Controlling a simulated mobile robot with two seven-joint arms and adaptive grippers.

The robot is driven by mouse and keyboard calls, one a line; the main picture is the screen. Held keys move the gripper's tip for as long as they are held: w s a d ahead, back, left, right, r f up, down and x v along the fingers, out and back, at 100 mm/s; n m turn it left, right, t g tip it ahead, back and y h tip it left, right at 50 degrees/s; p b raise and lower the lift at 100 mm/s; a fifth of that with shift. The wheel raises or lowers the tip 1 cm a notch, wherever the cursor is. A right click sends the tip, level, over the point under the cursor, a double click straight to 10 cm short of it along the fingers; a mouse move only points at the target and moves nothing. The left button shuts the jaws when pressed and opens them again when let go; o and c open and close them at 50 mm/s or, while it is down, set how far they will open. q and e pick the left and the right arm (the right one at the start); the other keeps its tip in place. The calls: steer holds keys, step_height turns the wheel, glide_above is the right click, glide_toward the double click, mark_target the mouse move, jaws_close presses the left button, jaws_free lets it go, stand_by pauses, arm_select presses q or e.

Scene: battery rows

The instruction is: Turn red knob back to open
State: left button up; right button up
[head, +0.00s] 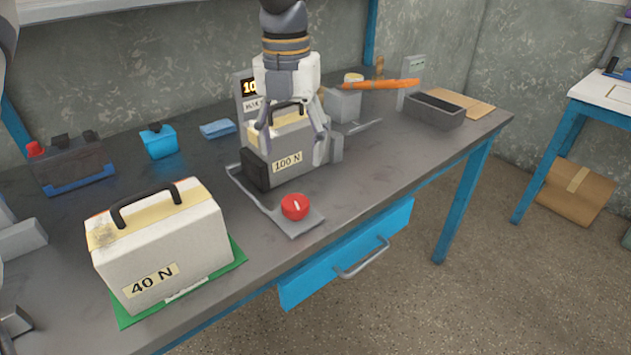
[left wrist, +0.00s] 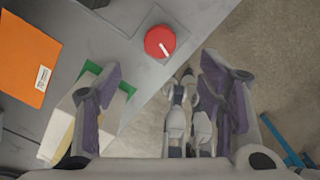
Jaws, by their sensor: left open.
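The red knob (head: 295,206) is round with a white line on top. It sits on the front end of a grey plate (head: 305,223) near the table's front edge. In the left wrist view the knob (left wrist: 160,41) lies beyond the fingertips, with its line slanting. My left gripper (head: 292,135) points down, open, with its fingers spread in front of the grey 100 N case (head: 290,161). The knob is in front of and below the gripper, apart from it. The two open fingers also show in the left wrist view (left wrist: 163,85), nothing between their tips. My right gripper is not clearly seen.
A white 40 N case (head: 160,245) stands on a green mat (head: 240,255) at front left. A dark battery (head: 75,165) and a blue block (head: 158,142) stand behind it. A grey bin (head: 435,110) is at right. A blue drawer (head: 305,285) juts below the edge.

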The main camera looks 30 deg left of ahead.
mark_target(294, 203)
arm_select(q)
steer(key=f, duration=1.1)
steer(key=shift+s+d+f, duration=0.15)
steer(key=shift+s, duration=0.25)
steer(key=c, duration=1.2)
